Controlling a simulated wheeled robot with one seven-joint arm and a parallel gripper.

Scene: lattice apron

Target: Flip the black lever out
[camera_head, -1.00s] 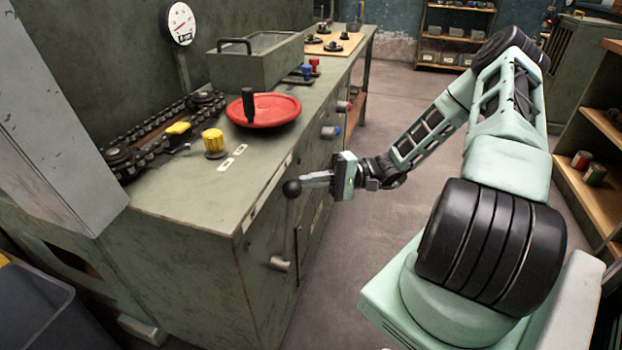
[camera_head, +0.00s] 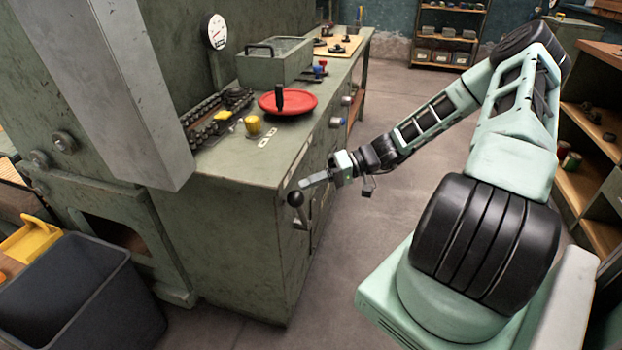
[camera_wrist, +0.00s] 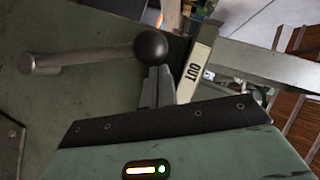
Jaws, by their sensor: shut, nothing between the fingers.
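The black lever has a round black knob (camera_head: 295,198) on a short grey shaft, low on the front side of the green cabinet. In the wrist view, the knob (camera_wrist: 150,47) is at upper centre and the shaft (camera_wrist: 85,57) runs left from it to a thicker end. My gripper (camera_head: 304,184) is shut and empty. Its fingertips are just above the knob in the head view. In the wrist view, the fingers (camera_wrist: 158,84) point at the knob and overlap its lower edge; I cannot tell whether they touch. A white label reading OUT (camera_wrist: 194,76) lies right of the knob.
The green cabinet top (camera_head: 235,165) holds a red handwheel (camera_head: 288,103), a yellow knob (camera_head: 253,125) and a chain (camera_head: 215,115). A dark bin (camera_head: 80,290) stands at lower left. Shelves stand at right. The floor (camera_head: 385,215) right of the cabinet is clear.

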